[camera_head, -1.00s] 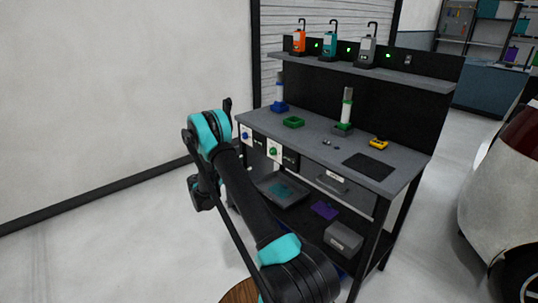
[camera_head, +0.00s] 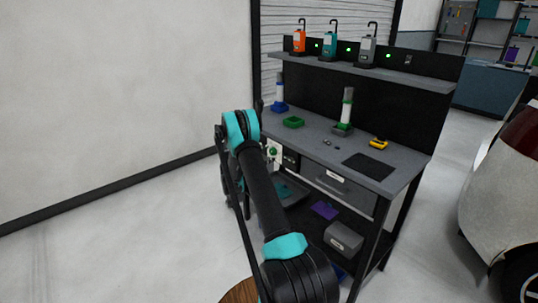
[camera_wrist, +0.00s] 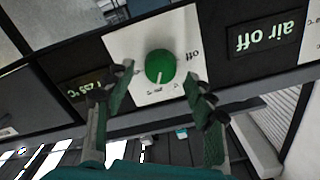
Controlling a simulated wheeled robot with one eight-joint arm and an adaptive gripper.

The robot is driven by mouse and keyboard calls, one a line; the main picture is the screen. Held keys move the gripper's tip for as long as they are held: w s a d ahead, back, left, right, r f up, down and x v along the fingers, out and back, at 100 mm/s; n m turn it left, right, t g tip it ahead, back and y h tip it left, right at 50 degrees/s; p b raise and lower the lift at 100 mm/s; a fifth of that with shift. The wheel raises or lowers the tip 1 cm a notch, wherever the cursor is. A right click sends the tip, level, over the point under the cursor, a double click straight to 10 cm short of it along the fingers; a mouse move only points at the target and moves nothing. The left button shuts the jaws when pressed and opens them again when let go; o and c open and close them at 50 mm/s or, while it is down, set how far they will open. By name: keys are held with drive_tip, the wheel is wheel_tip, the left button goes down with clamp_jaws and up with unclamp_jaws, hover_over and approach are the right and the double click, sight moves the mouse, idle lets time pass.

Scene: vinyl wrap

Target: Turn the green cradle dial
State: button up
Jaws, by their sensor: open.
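The green dial (camera_wrist: 160,66) is a round knob with a pale pointer line on a white plate (camera_wrist: 125,45) on the bench's front panel. In the wrist view it is upside down, with an "off" mark beside it. The green dial (camera_head: 272,152) also shows in the head view, just right of my arm. My gripper (camera_wrist: 158,90) is open, its fingers on either side of the dial's near edge with gaps to it. I cannot tell whether the fingertips reach its depth. In the head view the gripper is hidden behind my arm.
A display reading "air off" (camera_wrist: 268,35) and another small display (camera_wrist: 80,88) flank the plate. The bench top (camera_head: 315,140) holds a green tray (camera_head: 293,122), a green-based cylinder holder (camera_head: 345,112) and a yellow item (camera_head: 379,143). A drawer (camera_head: 338,184) lies right of the panel.

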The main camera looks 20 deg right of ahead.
drive_tip(key=shift+w+d, duration=0.15)
drive_tip(key=shift+d, duration=0.3)
drive_tip(key=c, duration=1.1)
drive_tip(key=shift+c, duration=0.3)
